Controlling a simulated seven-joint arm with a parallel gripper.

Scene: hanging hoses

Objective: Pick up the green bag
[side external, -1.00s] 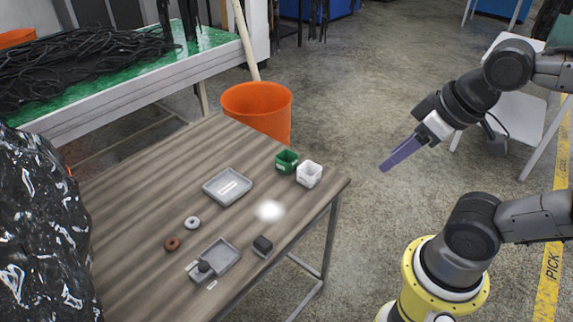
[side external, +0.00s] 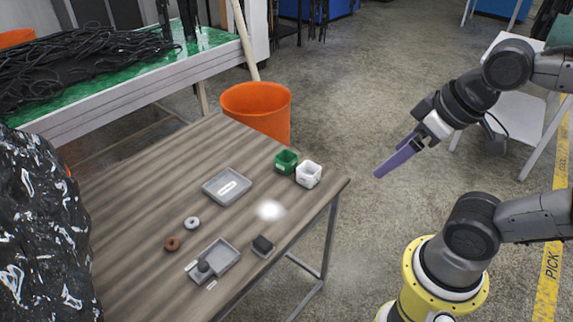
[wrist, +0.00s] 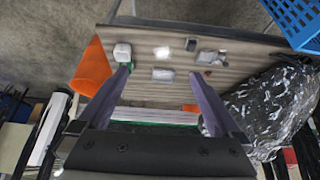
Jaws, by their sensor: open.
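The small green bag (side external: 286,162), box-like and open at the top, stands upright on the wooden table near its far right corner. A similar white one (side external: 309,174) stands right beside it. My gripper (side external: 378,175), with purple fingers, is above and to the right of the table, apart from the bag. In the wrist view my gripper (wrist: 160,77) shows its two fingers spread wide with nothing between them. There, a bit of green (wrist: 131,66) shows beside the left fingertip, below the white one (wrist: 122,52); the finger partly hides it.
The table (side external: 140,200) also holds two grey trays (side external: 227,187) (side external: 226,253), two rings and a small dark block (side external: 263,244). An orange bin (side external: 256,108) stands behind the table. A black shiny bundle (side external: 45,230) fills the left side.

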